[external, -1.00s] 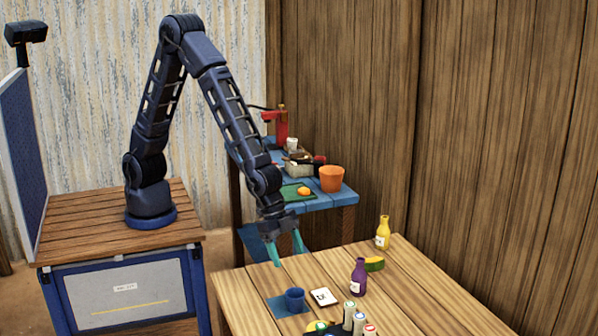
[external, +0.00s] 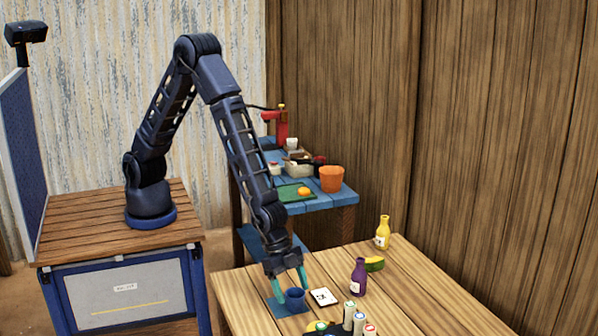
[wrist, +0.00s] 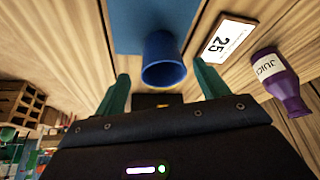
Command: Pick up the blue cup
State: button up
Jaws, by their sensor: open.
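The blue cup (external: 294,298) stands upright on a blue mat (external: 275,309) near the front of the wooden table. In the wrist view the cup (wrist: 163,60) shows just beyond my fingertips, between their lines, with the blue mat (wrist: 125,28) behind it. My gripper (external: 291,284) has its teal fingers pointing down close to the cup. In the wrist view my gripper (wrist: 159,82) is open with nothing between the fingers. Whether a fingertip touches the cup I cannot tell.
A white card marked 25 (wrist: 228,39) lies right of the cup. A purple juice bottle (external: 358,277), a yellow bottle (external: 383,232) and several white-capped bottles (external: 349,315) stand on the table. A blue side table (external: 320,198) behind holds an orange bucket (external: 332,178).

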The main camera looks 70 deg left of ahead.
aim_at(300, 309)
jog(key=shift+w+x, duration=0.1)
jog(key=shift+x, duration=0.9)
jog(key=shift+w+x, duration=0.15)
jog(key=shift+x, duration=0.9)
jog(key=shift+r, duration=0.1)
jog(key=shift+c, duration=0.4)
jog(key=c, duration=0.9)
